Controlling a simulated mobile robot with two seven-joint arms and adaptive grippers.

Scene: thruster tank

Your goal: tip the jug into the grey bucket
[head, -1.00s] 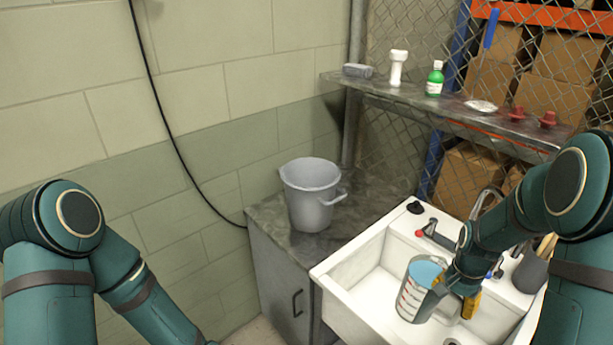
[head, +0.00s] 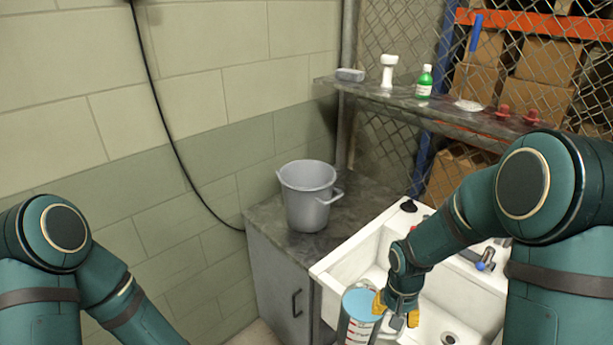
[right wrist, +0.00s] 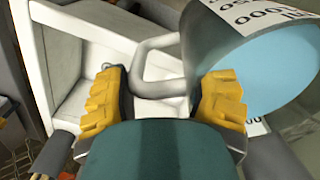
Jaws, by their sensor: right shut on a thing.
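The jug (head: 358,318) is a clear measuring jug with markings and blue liquid inside, near the front edge of the sink in the head view. My right gripper (head: 396,312) is shut on its handle. In the right wrist view the yellow fingers of my right gripper (right wrist: 165,95) stand either side of the handle, and the jug (right wrist: 225,50) fills the upper right. The grey bucket (head: 307,200) stands upright on the counter, left of and beyond the jug, apart from it. Its inner bottom is hidden. My left gripper is out of view.
The white sink (head: 335,272) adjoins the grey counter (head: 270,218) on its right. A shelf (head: 440,112) behind holds a green bottle (head: 424,82), a white object (head: 388,72) and red knobs. A tap (head: 486,258) is at the sink's right.

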